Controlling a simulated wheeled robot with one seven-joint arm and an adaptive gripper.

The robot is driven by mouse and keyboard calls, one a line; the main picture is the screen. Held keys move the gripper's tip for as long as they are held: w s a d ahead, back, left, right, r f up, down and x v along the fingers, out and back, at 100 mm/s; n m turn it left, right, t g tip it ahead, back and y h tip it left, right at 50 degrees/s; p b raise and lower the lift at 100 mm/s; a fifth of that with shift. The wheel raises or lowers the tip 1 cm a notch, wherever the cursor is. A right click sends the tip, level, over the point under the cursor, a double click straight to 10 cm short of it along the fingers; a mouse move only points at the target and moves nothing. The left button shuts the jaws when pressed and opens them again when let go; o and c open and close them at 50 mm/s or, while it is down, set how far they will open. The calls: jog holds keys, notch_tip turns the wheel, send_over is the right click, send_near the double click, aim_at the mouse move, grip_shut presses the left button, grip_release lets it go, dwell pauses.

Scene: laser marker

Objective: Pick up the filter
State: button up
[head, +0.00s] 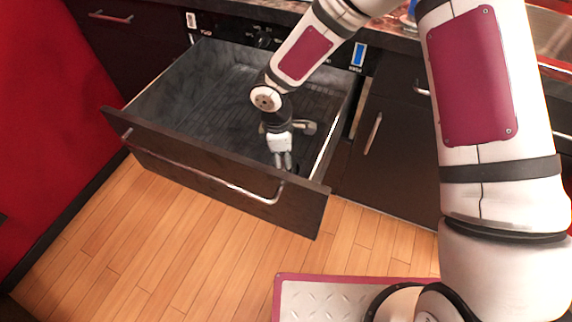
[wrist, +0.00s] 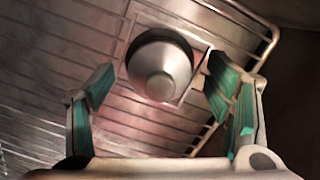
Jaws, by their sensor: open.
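A silver, cone-shaped metal piece with a dark band, which looks like the filter (wrist: 160,72), shows in the wrist view between and beyond my fingers. It sits over a wire rack. My gripper (wrist: 160,88) is open, with one green-padded finger on each side of the picture and a visible gap to the piece. In the head view my gripper (head: 282,160) points down inside the open drawer, near its front right. A small pale metallic shape (head: 307,127) shows beside it; I cannot tell whether it is the filter.
The dark drawer (head: 190,100) is pulled out, with its front panel and bar handle (head: 210,180) close to my gripper. The drawer's left part looks clear. The wire rack (wrist: 65,60) fills much of the wrist view. A closed cabinet (head: 385,150) stands to the right.

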jog(key=shift+f, duration=0.55)
jog(key=c, duration=1.3)
